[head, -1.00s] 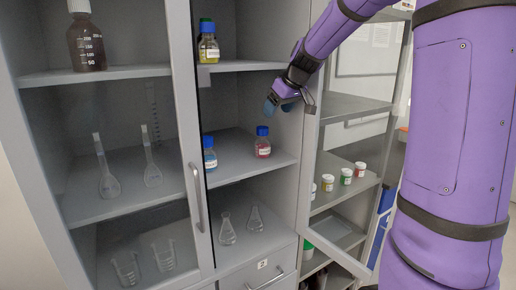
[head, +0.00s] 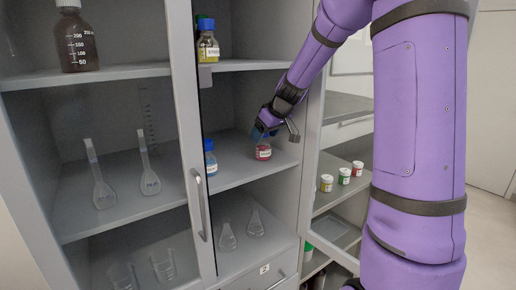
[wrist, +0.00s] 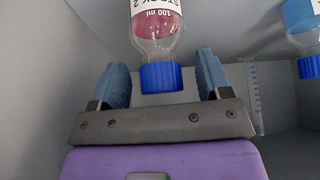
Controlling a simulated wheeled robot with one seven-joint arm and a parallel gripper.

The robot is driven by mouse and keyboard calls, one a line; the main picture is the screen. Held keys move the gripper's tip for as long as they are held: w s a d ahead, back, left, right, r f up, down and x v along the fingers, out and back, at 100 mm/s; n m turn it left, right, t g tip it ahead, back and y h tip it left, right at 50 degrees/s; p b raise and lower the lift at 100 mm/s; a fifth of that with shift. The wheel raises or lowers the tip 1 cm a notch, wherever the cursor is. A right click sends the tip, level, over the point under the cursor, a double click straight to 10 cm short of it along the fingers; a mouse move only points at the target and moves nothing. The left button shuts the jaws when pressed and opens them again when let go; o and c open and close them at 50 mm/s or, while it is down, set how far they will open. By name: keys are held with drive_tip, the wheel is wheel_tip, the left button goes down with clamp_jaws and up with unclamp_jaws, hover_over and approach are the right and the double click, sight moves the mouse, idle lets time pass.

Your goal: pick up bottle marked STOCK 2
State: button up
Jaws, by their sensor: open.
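The bottle marked STOCK 2 (wrist: 158,30) holds red liquid and has a blue cap. In the head view the bottle (head: 263,152) stands on the middle shelf, its cap hidden by my gripper. My gripper (head: 262,134) is at the top of this bottle. In the wrist view the blue cap lies between the two blue fingers of my gripper (wrist: 162,78), with a gap on each side. The gripper is open and holds nothing.
A bottle with blue liquid (head: 210,158) stands to the left on the same shelf, and it also shows in the wrist view (wrist: 303,22). The cabinet's glass door (head: 196,190) is left of it. A yellow-liquid bottle (head: 207,46) stands on the shelf above.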

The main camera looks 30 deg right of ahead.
drive_tip(key=shift+w+f, duration=0.1)
drive_tip(key=shift+c, duration=0.4)
clamp_jaws()
